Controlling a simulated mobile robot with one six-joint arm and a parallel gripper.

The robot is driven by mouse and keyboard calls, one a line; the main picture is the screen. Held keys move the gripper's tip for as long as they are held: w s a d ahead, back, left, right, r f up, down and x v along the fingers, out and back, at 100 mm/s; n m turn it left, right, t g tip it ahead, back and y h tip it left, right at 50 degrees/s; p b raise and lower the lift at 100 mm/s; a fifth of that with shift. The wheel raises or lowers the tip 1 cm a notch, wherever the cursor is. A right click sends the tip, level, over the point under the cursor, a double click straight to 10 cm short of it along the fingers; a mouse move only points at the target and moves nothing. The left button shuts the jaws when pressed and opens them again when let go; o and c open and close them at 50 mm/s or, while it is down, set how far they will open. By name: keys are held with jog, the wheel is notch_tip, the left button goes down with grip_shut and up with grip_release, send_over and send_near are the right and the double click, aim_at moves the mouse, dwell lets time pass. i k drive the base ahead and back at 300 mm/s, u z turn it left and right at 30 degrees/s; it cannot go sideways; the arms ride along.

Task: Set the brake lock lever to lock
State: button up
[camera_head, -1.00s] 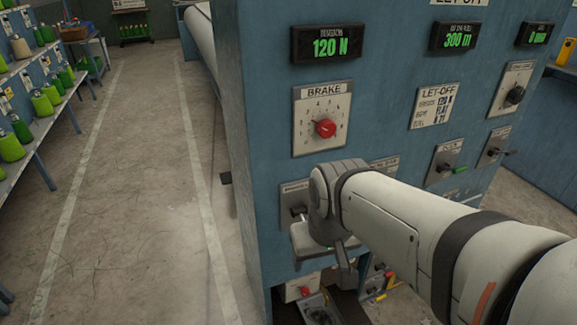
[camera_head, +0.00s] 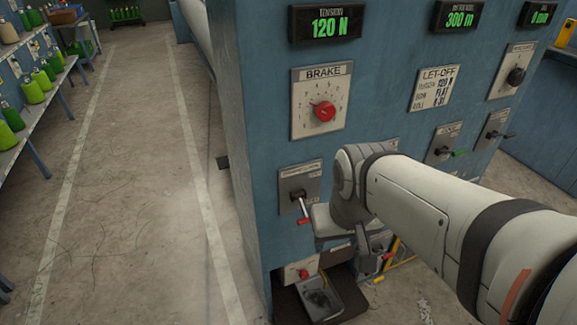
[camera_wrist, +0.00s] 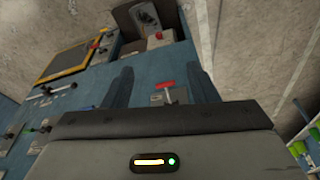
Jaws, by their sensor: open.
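A lever with a red grip (camera_head: 303,218) hangs down and slightly right from a grey plate (camera_head: 290,187) under the BRAKE dial; the plate's label is too blurred to read, so I cannot confirm it is the brake lock lever. In the wrist view the red grip (camera_wrist: 166,86) shows beyond and between my fingers. My gripper (camera_wrist: 163,82) is open, its two dark fingers apart, with nothing between them that I can see held. In the head view my wrist sits just right of the lever, and the fingertips are hidden.
The BRAKE dial (camera_head: 325,111) with a red knob is above. Other levers (camera_head: 442,153) are to the right on the blue cabinet (camera_head: 258,110).

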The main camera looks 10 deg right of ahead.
aim_at(298, 196)
jog(key=k, duration=1.3)
jog(key=u, duration=0.45)
jog(key=i, duration=0.8)
jog(key=z, duration=0.05)
